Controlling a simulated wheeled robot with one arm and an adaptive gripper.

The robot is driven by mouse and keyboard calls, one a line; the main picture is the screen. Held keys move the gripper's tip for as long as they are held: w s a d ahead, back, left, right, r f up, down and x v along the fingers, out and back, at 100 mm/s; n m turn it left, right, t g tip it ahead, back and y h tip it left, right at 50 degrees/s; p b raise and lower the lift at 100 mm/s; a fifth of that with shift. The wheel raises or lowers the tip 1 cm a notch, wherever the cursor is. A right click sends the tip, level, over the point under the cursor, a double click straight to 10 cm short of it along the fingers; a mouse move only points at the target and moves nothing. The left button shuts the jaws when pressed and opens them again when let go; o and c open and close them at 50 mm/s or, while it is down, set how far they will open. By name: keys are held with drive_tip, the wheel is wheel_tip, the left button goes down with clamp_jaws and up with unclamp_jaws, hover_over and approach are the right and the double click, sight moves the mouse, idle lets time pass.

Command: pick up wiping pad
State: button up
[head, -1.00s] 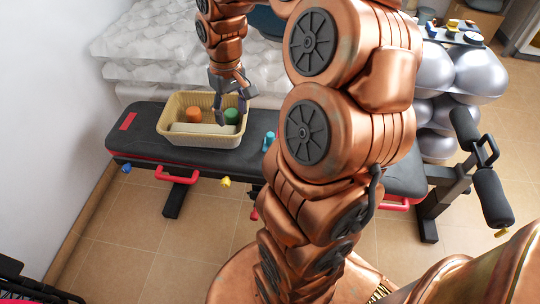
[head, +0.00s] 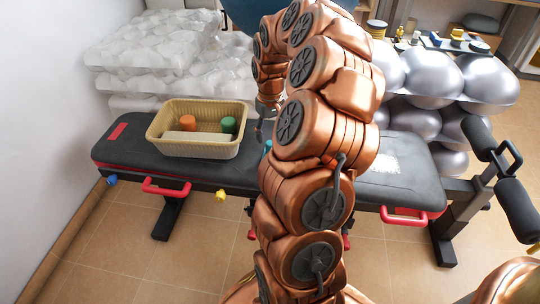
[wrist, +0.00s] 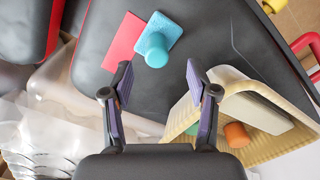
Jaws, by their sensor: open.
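A turquoise pad with a round knob on top, which looks like the wiping pad (wrist: 168,28), lies on the black bench (wrist: 215,25) in the wrist view. Its knob points toward the camera. In the head view only a sliver of blue shows beside my arm. My gripper (wrist: 157,80) is open and empty, its fingertips apart on either side below the pad in the picture. The pad is ahead of the fingertips, and they do not touch it. In the head view my gripper is mostly hidden behind my arm, right of the basket.
A cream basket (head: 206,149) stands on the bench left of my arm. It holds an orange cylinder (head: 188,122), a green cylinder (head: 228,125) and a pale block (head: 195,137). A flat red patch (wrist: 124,42) is beside the pad. Silver balls (head: 432,78) are at the right.

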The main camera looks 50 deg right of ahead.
sight(271, 143)
wheel_tip(271, 143, down, 5)
drive_tip(key=shift+d+f+b, duration=0.1)
drive_tip(key=shift+d+b, duration=0.05)
drive_tip(key=shift+b, duration=0.9)
clamp_jaws()
